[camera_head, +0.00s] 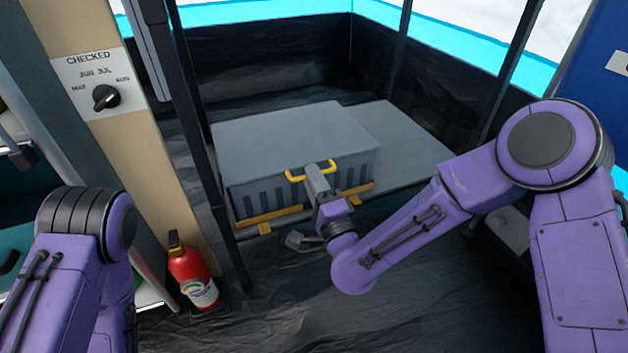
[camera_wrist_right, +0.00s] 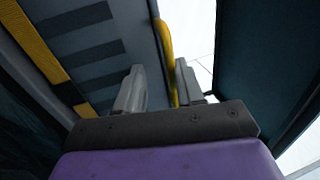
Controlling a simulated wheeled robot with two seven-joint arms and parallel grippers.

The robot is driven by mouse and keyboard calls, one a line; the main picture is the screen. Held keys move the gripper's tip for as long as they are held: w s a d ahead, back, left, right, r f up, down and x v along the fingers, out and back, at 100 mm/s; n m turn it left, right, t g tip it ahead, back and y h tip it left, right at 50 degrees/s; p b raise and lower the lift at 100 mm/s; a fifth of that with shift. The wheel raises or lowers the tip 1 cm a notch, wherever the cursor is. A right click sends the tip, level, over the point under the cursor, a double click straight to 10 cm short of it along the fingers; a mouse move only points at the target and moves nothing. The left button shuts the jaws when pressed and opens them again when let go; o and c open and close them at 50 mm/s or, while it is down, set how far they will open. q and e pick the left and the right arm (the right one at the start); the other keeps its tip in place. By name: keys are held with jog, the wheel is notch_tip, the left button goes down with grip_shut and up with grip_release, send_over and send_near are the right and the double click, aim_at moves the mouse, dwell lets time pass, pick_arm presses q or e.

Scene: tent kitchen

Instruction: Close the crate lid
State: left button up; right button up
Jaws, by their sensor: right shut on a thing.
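A grey crate (camera_head: 298,193) with dark slots and yellow trim stands on a grey platform in the middle of the head view. Its broad grey lid (camera_head: 285,140) lies over the top and looks flat. I cannot tell whether a small gap is left under it. A yellow handle (camera_head: 295,178) sticks out at the lid's front edge. My right gripper (camera_head: 314,174) is shut on the handle, which also shows between the fingers (camera_wrist_right: 157,92) in the right wrist view as a yellow bar (camera_wrist_right: 166,45). My left gripper is out of view.
The grey platform (camera_head: 405,140) is bare to the right of the crate. A dark post (camera_head: 225,215) rises close to the crate's left side. A red fire extinguisher (camera_head: 191,272) stands at the lower left. The dark floor in front is mostly clear.

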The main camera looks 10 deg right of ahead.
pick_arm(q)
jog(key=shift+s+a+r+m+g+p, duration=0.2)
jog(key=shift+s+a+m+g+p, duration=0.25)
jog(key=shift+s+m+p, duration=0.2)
pick_arm(e)
jog(key=v, duration=1)
jog(key=shift+s, duration=0.25)
jog(key=shift+f, duration=0.1)
